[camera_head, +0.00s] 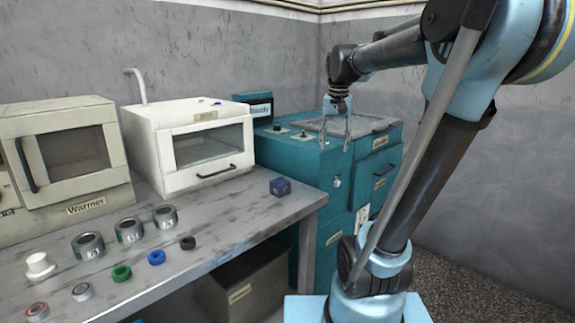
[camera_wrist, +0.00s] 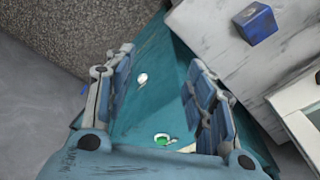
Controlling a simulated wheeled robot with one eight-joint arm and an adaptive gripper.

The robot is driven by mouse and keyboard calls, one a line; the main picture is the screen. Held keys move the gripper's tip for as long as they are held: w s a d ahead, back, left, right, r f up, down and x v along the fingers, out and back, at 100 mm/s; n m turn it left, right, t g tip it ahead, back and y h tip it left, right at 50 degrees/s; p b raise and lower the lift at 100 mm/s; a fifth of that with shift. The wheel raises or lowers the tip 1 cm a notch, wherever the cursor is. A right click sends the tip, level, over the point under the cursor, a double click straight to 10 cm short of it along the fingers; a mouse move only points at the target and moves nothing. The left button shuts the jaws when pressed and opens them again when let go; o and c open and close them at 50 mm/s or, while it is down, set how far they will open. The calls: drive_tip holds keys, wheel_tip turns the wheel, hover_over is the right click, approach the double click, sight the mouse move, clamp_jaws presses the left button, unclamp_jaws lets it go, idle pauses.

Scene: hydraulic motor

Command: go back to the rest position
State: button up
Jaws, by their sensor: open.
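My gripper (camera_head: 335,130) is open and empty. In the head view it hangs at the end of my arm, pointing down, over or in front of the teal cabinet (camera_head: 312,165); I cannot tell the exact distance. In the wrist view my gripper's two fingers (camera_wrist: 165,100) are spread apart, with the teal cabinet surface (camera_wrist: 155,65) between and beyond them. A white round spot (camera_wrist: 142,79) and a green button (camera_wrist: 161,139) show on that surface. Nothing is between the fingers.
The grey workbench (camera_head: 235,225) holds a warmer (camera_head: 75,150), a white windowed box (camera_head: 190,150), a blue cube (camera_head: 280,187), several metal rings (camera_head: 129,230) and coloured rings (camera_head: 122,273). A dark bin (camera_head: 245,285) stands underneath. Open floor (camera_head: 475,265) lies at the right.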

drive_tip(key=s+d+f+n, duration=0.1)
drive_tip(key=s+f, duration=0.9)
drive_tip(key=f, duration=0.1)
drive_tip(key=s+d+f+n, duration=0.2)
drive_tip(key=s+f, duration=0.8)
drive_tip(key=f, duration=0.2)
drive_tip(key=shift+d+t, duration=0.25)
drive_tip(key=shift+t, duration=0.15)
drive_tip(key=shift+s, duration=0.1)
drive_tip(key=shift+w+f, duration=0.2)
drive_tip(key=shift+w, duration=0.25)
